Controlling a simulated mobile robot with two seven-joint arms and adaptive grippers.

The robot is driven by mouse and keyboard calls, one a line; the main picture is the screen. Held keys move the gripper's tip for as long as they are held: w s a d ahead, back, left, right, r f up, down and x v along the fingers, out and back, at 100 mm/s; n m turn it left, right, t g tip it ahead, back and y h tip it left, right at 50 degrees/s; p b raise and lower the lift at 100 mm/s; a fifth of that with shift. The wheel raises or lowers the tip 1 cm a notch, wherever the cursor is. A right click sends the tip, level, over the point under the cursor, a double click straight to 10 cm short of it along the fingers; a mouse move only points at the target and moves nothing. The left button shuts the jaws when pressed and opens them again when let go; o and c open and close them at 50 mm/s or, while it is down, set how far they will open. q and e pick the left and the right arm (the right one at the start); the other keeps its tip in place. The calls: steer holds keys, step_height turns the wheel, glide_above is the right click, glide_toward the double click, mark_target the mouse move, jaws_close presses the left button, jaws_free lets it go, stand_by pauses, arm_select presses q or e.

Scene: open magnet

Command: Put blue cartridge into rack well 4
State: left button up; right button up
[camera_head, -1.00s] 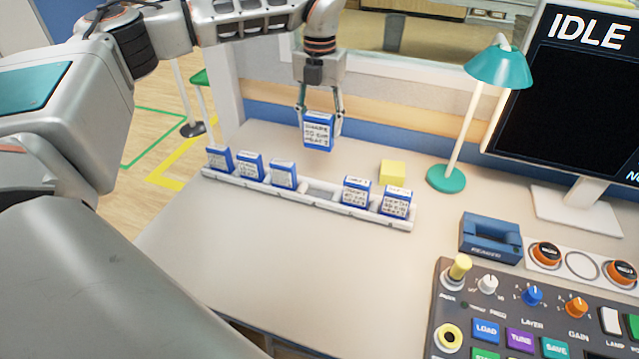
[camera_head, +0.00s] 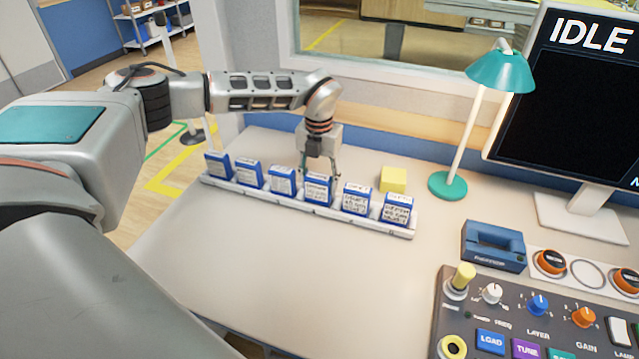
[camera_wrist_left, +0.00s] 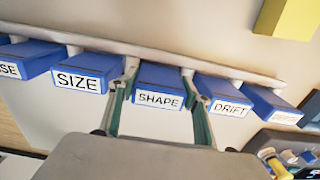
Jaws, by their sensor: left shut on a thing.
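The blue cartridge (camera_head: 318,189) stands upright in the fourth well from the left of the white rack (camera_head: 290,204). Its top label reads SHAPE in the left wrist view (camera_wrist_left: 160,99). My left gripper (camera_head: 320,178) is shut on this cartridge, one finger on each side. Its fingers (camera_wrist_left: 160,105) also show around the cartridge in the wrist view. The cartridge's lower end is hidden in the well, so I cannot tell how deep it sits. My right gripper is not in view.
Other blue cartridges stand on both sides, including SIZE (camera_wrist_left: 80,80) and DRIFT (camera_wrist_left: 228,106). A yellow block (camera_head: 393,180) and a teal lamp (camera_head: 448,185) stand to the right. A control panel (camera_head: 545,315) fills the lower right. The table in front of the rack is clear.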

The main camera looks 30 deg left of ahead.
arm_select(q)
steer(key=shift+f, duration=0.2)
steer(key=shift+f, duration=0.2)
steer(key=o, duration=1.2)
steer(key=shift+c, duration=0.2)
step_height(320, 180, up, 12)
steer(key=shift+r+p, duration=0.2)
steer(key=shift+p, duration=0.3)
